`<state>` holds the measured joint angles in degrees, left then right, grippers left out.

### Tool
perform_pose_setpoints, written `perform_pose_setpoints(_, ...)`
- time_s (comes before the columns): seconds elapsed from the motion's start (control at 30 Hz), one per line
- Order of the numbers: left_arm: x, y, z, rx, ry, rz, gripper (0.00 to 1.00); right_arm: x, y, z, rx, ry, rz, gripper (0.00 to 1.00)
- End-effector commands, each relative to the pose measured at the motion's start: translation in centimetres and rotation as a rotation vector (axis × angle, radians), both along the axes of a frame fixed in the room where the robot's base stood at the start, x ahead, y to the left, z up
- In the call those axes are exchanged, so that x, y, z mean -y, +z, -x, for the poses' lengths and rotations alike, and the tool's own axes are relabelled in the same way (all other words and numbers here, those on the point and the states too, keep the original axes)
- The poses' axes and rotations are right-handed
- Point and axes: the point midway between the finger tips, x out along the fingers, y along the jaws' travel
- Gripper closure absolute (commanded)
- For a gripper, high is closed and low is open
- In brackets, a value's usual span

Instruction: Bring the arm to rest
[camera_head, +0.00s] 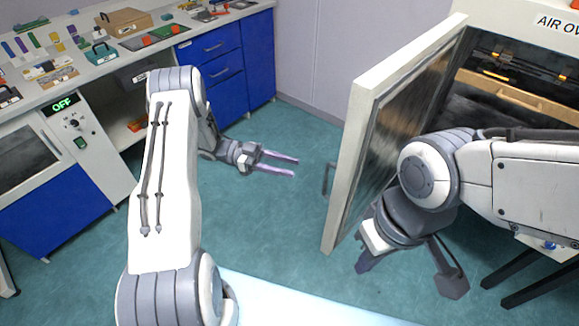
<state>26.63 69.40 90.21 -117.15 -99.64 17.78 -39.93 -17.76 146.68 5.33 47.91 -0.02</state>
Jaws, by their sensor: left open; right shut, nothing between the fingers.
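My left arm comes up from the lower left and bends over. My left gripper (280,165) points right with its two fingers apart, empty, over open floor in front of the oven door. My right arm reaches in from the right, in front of the open air oven (545,50). My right gripper (363,266) hangs low beside the lower part of the oven door (345,150), shut and empty. Its fingers are small and partly hidden by the wrist. I cannot tell whether the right arm touches the door.
The oven door stands wide open between the two arms; a wooden-looking tray (520,95) shows inside. A white bench (120,65) with tools and boxes runs along the back left. A machine reading OFF (62,104) stands at left. The teal floor (290,230) between is clear.

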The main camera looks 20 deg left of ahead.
Motion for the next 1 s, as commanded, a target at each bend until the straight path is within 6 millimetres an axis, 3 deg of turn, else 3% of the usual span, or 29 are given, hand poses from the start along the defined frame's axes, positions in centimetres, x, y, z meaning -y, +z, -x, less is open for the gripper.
perform_pose_setpoints(0.23, 0.0, 0.0, 0.0, 0.0, 0.001, -0.001, 0.55, 0.0, 0.0, 0.0, 0.0, 0.0, 0.0, 1.0)
perform_pose_setpoints(0.33, 0.5, 0.3, -1.0, 0.017, 0.036, -0.026, 0.55, 0.0, 0.0, 0.0, 0.0, 0.0, 0.0, 1.0)
perform_pose_setpoints(0.43, 1.5, 1.1, -3.9, 0.062, 0.156, -0.109, 0.55, 0.0, 0.0, 0.0, 0.0, 0.0, 0.0, 1.0)
perform_pose_setpoints(0.57, 2.3, 3.2, -9.9, 0.122, 0.437, -0.296, 0.55, 0.0, 0.0, 0.0, 0.0, 0.0, 0.0, 1.0)
perform_pose_setpoints(0.63, 1.8, 4.5, -12.5, 0.119, 0.613, -0.408, 0.55, 0.0, 0.0, 0.0, 0.0, 0.0, 0.0, 1.0)
perform_pose_setpoints(0.73, -0.1, 6.1, -14.2, 0.065, 0.849, -0.562, 0.55, 0.0, 0.0, 0.0, 0.0, 0.0, 0.0, 1.0)
perform_pose_setpoints(0.87, -3.0, 7.5, -12.4, -0.1, 1.114, -0.742, 0.55, 0.0, 0.0, 0.0, 0.0, 0.0, 0.0, 1.0)
perform_pose_setpoints(1.0, -5.0, 7.7, -5.7, -0.375, 1.303, -0.899, 0.55, 0.0, 0.0, 0.0, 0.0, 0.0, 0.0, 1.0)
